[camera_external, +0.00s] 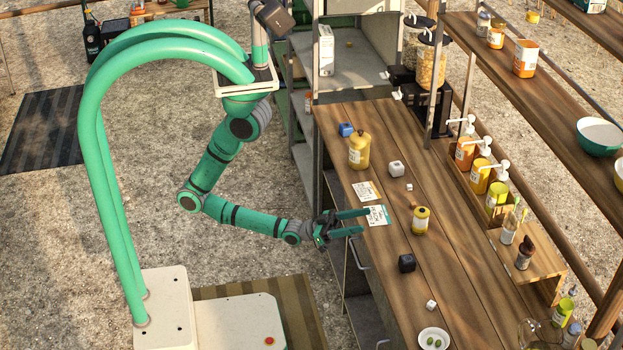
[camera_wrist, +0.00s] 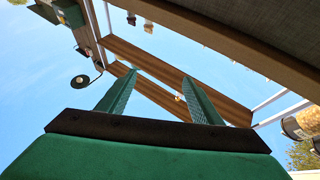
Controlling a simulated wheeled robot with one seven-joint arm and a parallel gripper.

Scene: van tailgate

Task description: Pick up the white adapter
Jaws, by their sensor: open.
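A white block-like piece (camera_external: 396,168), which looks like the white adapter, sits on the wooden counter between the large yellow bottle and the small yellow jar. Two smaller white pieces also lie on the counter, one close by (camera_external: 409,187) and one near the plate (camera_external: 431,305). My gripper (camera_external: 364,221) is open and empty over the counter's left edge, beside the printed cards, apart from the white piece and below it in the picture. In the wrist view my open fingers (camera_wrist: 160,85) point toward shelves and sky; no adapter shows there.
A yellow bottle (camera_external: 359,151), blue block (camera_external: 346,129), yellow jar (camera_external: 420,220), black block (camera_external: 407,263) and white plate (camera_external: 434,340) stand on the counter. A rack of pump bottles (camera_external: 480,175) lines its right side. Bare wood surrounds the white piece.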

